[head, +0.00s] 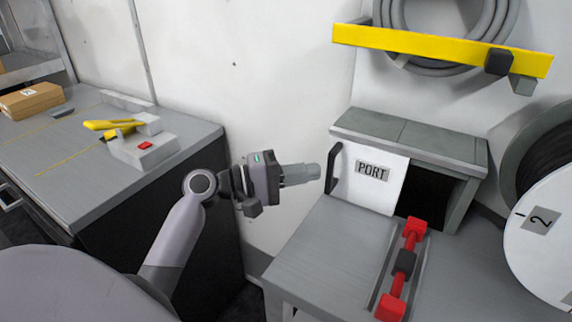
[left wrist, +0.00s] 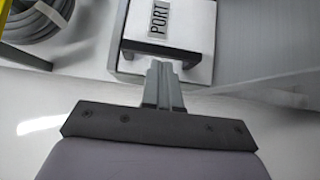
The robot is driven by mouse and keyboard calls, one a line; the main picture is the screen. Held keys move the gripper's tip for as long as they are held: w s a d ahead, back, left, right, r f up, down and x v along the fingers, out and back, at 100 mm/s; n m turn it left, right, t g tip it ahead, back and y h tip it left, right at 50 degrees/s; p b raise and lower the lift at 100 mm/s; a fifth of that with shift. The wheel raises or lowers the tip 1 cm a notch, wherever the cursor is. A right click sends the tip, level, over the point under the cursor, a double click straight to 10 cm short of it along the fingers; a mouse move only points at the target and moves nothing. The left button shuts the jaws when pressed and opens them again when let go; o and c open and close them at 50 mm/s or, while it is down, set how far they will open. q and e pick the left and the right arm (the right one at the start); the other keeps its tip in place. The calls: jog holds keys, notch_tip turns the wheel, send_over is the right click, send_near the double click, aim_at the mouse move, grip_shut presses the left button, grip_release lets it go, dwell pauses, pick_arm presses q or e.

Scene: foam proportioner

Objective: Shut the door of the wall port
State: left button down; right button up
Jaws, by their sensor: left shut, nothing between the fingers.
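The wall port is a grey box (head: 408,131) against the wall. Its white door (head: 365,185), labelled PORT, covers the left part of the front, and a dark opening (head: 425,194) shows to its right. A dark upright handle (head: 334,167) is at the door's left edge. In the left wrist view the door (left wrist: 188,18) and handle (left wrist: 160,52) lie just beyond the fingertips. My left gripper (head: 314,172) is shut and empty, just left of the handle; it also shows in the left wrist view (left wrist: 161,68). I cannot tell whether it touches the handle. My right gripper is out of view.
A red bar with a black middle (head: 404,263) lies on the grey bench (head: 330,240) before the port. A white reel marked 2 (head: 545,235) is at right. A yellow bar (head: 440,48) and hose (head: 450,68) hang above. A left counter (head: 80,190) holds a yellow-handled device (head: 145,148).

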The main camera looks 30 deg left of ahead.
aim_at(359, 183)
pick_arm(q)
jog(key=shift+d, duration=0.3)
jog(key=d+p, duration=0.1)
jog(key=d, duration=0.2)
jog(key=d+p, duration=0.1)
jog(key=d, duration=0.3)
jog(key=d+p, duration=0.1)
jog(key=d, duration=0.2)
jog(key=shift+w+d+r+p, duration=0.1)
jog(key=shift+w+d+p, duration=0.25)
jog(key=shift+d, duration=0.5)
